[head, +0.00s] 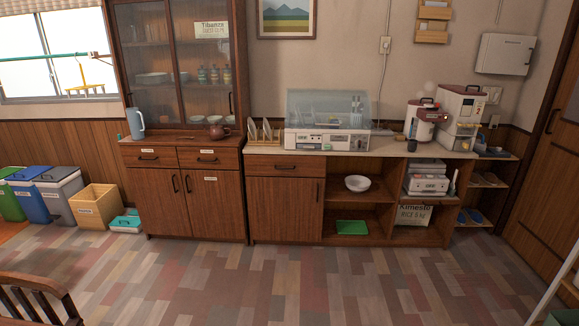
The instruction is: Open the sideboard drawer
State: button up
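The wooden sideboard (390,156) stands against the back wall with a pale countertop. Its drawer (285,166) is at the upper left under the top, with a dark horizontal handle, and its front looks flush and shut. A closed cupboard door (282,208) is below the drawer. The taller cabinet (183,200) to the left has two more drawers with labels, a left one (149,158) and a right one (208,159), both shut. My gripper is not in view.
The patchwork floor in front (290,285) is clear. A chair back (40,300) is at the lower left. Bins (60,185) and a wooden box (95,206) stand left.

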aim_at(283, 165)
jog(key=i+j, duration=0.1)
jog(key=i, duration=4)
jog(key=j+u, duration=0.05)
jog(key=j, duration=0.1)
